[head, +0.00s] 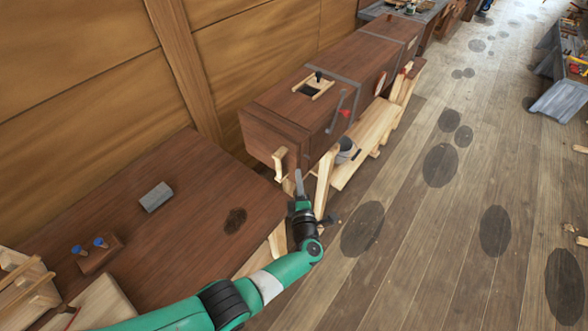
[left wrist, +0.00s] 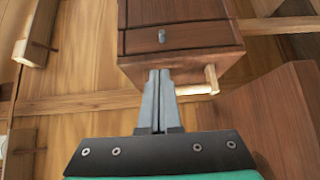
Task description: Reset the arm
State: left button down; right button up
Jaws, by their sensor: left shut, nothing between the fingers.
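My left arm comes in from the lower left in the head view, green with black joints. Its left gripper (head: 299,180) is at the near end of the long wooden chest, beside a pale wooden handle (head: 280,162). In the left wrist view the left gripper (left wrist: 158,78) has its two grey fingers together, with nothing seen between them. The fingers overlap the lower edge of a brown wooden box end (left wrist: 180,38) in that picture; I cannot tell whether they touch it. My right gripper is not in view.
A dark wooden bench (head: 120,225) at left holds a grey block (head: 156,197) and a small stand with blue-topped pegs (head: 98,254). The long chest (head: 290,120) runs along the wall, with a pale plank (head: 365,140) beside it.

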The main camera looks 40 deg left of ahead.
pick_arm(q)
jog(key=w+d+b, duration=0.4)
jog(key=d, duration=0.3)
jog(key=shift+f, duration=0.15)
